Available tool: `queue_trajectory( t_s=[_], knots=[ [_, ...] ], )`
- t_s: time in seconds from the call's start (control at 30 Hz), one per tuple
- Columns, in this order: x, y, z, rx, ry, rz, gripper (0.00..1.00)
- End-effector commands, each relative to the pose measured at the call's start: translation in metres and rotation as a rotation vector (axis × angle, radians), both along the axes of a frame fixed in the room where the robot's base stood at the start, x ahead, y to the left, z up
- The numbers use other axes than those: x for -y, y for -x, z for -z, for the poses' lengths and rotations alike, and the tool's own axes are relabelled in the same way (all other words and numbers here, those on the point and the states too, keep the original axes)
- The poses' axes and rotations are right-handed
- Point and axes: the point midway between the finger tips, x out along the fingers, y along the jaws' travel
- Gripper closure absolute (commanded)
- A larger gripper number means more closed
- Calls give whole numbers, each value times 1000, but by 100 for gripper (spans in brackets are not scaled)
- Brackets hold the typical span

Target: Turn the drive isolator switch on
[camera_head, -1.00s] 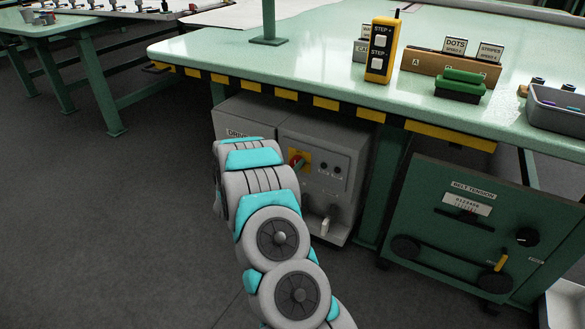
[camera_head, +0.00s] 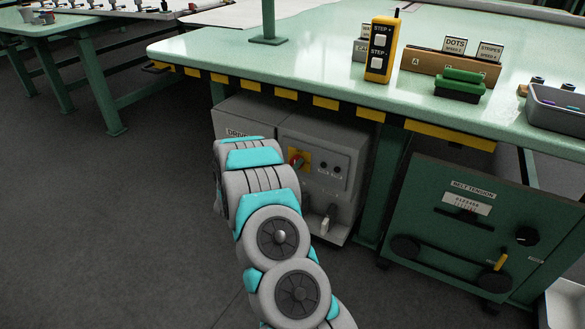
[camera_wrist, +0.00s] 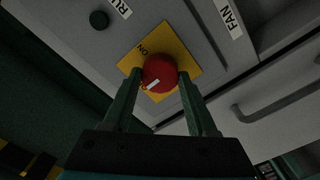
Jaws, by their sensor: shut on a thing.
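The drive isolator switch is a round red knob on a yellow plate. In the wrist view the red knob (camera_wrist: 159,71) sits between the two green fingers of my gripper (camera_wrist: 158,91), which is shut on it. A short white mark shows on the knob's lower left side. The word ON is printed on the yellow plate (camera_wrist: 130,61), above and left of the knob. In the head view the knob (camera_head: 296,159) shows small on the grey cabinet (camera_head: 333,185) under the table. My arm hides most of the gripper there.
The green table (camera_head: 230,52) with a yellow-and-black edge overhangs the cabinet. A green belt tension unit (camera_head: 455,215) stands to the right. A dark button (camera_wrist: 99,20) is near the plate, and a grey handle (camera_wrist: 285,103) lies to its right. Open floor lies at left.

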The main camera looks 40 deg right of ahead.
Motion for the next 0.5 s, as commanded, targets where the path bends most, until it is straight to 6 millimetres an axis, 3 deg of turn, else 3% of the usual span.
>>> queue_trajectory(
  t_s=[0.5],
  knots=[
    [0,0,1,95,-39,1,98]
  ],
)
